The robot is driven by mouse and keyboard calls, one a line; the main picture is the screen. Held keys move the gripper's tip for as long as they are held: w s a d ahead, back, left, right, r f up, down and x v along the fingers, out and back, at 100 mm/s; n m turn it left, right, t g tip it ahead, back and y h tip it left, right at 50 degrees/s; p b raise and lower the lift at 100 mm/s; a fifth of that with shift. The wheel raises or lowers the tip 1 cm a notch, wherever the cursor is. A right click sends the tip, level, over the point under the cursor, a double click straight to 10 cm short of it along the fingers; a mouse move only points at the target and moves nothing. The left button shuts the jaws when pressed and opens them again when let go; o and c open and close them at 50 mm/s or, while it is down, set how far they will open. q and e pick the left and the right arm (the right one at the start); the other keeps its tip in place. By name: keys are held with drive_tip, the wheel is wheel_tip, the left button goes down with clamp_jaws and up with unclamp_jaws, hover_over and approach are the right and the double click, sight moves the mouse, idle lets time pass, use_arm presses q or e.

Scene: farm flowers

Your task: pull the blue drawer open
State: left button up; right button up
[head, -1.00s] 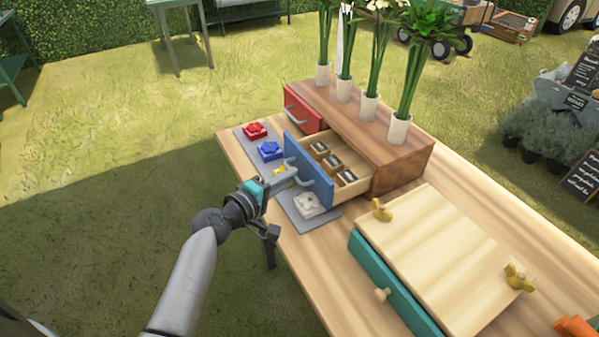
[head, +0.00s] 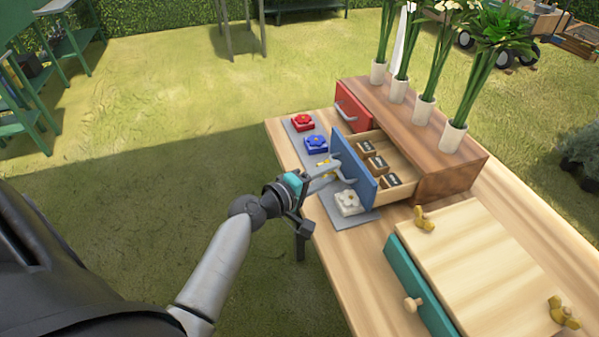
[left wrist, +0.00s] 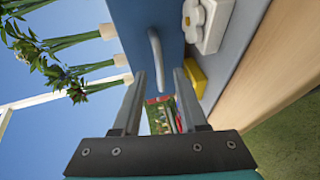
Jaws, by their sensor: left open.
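The blue drawer (head: 352,166) stands well out of the wooden cabinet (head: 440,155), with several small dark-topped boxes (head: 377,164) inside. My left gripper (head: 343,172) is in front of the drawer's blue face, its fingers pointing at it. In the left wrist view the blue face (left wrist: 148,18) fills the top middle, and its grey curved handle (left wrist: 155,55) lies just beyond the fingertips of my open left gripper (left wrist: 163,75). No contact with the handle shows there. My right gripper is not in view.
A red drawer (head: 352,104) sits beside the blue one. Red (head: 302,122), blue (head: 316,144) and white (head: 347,202) flower blocks lie on a grey mat (head: 365,220) below. Vases stand on the cabinet. A teal drawer (head: 415,285) is at the front right.

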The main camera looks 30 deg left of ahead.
use_arm(q)
drive_tip(key=v, duration=1.4)
drive_tip(key=s+d+f+m+g+y, duration=0.1)
drive_tip(key=s+f+m+g, duration=0.15)
drive_tip(key=f, duration=0.75)
drive_tip(key=s+d+f+m+g+y, duration=0.1)
drive_tip(key=s+f+g, duration=0.25)
drive_tip(key=f, duration=0.75)
drive_tip(key=s+d+f+m+g+y, duration=0.15)
drive_tip(key=s+f, duration=0.25)
drive_tip(key=f, duration=0.6)
drive_tip(key=s+d+f+m+g, duration=0.2)
drive_tip(key=s+f+m, duration=0.4)
drive_tip(key=s, duration=0.4)
drive_tip(key=s+d+f+m+g, duration=0.2)
drive_tip(key=s+f+m+g, duration=0.2)
drive_tip(key=s+f, duration=0.4)
drive_tip(key=s+m, duration=0.1)
drive_tip(key=s, duration=0.2)
drive_tip(key=shift+d+m+g, duration=0.35)
drive_tip(key=shift+m, duration=0.05)
